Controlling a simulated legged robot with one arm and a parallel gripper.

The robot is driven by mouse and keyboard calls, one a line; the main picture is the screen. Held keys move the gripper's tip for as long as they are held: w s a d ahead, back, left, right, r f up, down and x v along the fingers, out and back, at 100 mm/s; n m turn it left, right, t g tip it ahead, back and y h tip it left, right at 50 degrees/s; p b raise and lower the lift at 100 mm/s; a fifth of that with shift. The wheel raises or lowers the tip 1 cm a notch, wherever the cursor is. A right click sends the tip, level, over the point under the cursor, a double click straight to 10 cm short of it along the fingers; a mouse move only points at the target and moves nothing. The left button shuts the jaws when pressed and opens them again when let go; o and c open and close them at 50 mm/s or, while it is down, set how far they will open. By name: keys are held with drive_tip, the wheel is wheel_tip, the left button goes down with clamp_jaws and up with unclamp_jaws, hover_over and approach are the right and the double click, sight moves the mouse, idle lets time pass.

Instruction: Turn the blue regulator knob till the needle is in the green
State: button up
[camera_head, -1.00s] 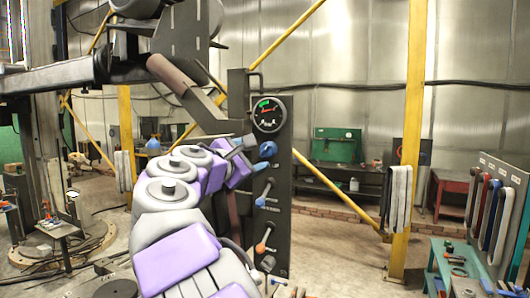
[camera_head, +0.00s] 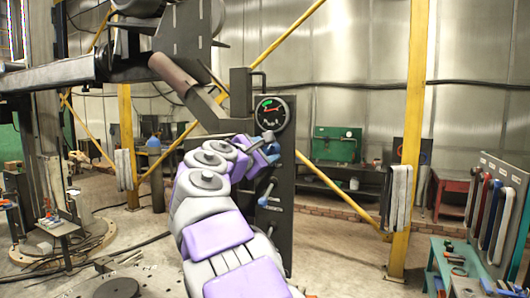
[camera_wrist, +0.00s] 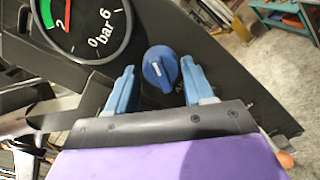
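The blue regulator knob (camera_wrist: 160,68) is round with a pale pointer mark and sits on a dark panel (camera_head: 281,210). In the wrist view it lies between the two blue fingers of my gripper (camera_wrist: 158,72). The fingers are open with a visible gap on both sides of the knob. The round gauge (camera_head: 271,113) is above the knob in the head view. It has a short green arc and a red needle, which appears outside the green. The wrist view cuts the gauge (camera_wrist: 90,30) off at the top. In the head view my gripper largely hides the knob.
A yellow post (camera_head: 408,140) and a teal bench (camera_head: 455,265) stand to the right. Floor shows between the panel and post.

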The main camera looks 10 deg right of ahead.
drive_tip(key=shift+a, duration=0.1)
drive_tip(key=shift+c, duration=0.8)
drive_tip(key=shift+s+r, duration=0.1)
drive_tip(key=c, duration=0.6)
drive_tip(key=shift+o, duration=0.2)
drive_tip(key=shift+r, duration=0.1)
